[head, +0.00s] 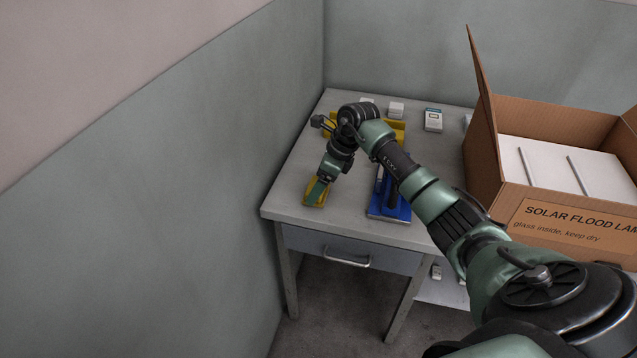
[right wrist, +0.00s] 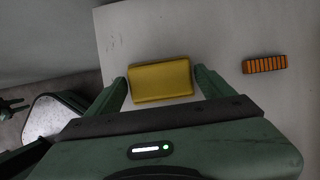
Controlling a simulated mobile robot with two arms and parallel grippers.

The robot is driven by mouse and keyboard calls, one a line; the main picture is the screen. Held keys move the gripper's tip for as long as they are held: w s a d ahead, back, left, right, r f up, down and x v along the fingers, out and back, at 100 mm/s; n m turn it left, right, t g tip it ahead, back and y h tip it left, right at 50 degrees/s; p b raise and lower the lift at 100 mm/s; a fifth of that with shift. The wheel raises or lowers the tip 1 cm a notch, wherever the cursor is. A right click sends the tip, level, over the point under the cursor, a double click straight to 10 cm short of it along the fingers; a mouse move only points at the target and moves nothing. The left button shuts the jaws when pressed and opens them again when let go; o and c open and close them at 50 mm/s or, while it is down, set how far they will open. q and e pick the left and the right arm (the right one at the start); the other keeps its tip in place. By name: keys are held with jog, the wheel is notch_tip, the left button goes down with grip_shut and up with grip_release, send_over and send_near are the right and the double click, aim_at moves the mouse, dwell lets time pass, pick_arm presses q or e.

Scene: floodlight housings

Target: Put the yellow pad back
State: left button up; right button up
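The yellow pad (right wrist: 160,80) lies flat on the table, between the two fingers of my right gripper (right wrist: 161,88) in the right wrist view. The fingers are spread wide, one at each end of the pad, and a narrow gap seems to show at each side. In the head view, my right gripper (head: 317,188) is low over the table's front left corner, and part of the yellow pad (head: 309,196) shows around it.
The grey table (head: 293,196) stands against the walls. A blue tray (head: 388,211) and a yellow tray (head: 398,134) are partly hidden by my right arm. Small white boxes (head: 396,109) stand at the back. An open carton (head: 483,160) is at right. A ribbed orange block (right wrist: 264,64) lies right of the pad.

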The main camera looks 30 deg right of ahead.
jog(key=shift+o, duration=0.3)
jog(key=shift+r, duration=0.25)
jog(key=v, duration=1.1)
jog(key=shift+r+b, duration=0.3)
jog(key=shift+r, duration=0.1)
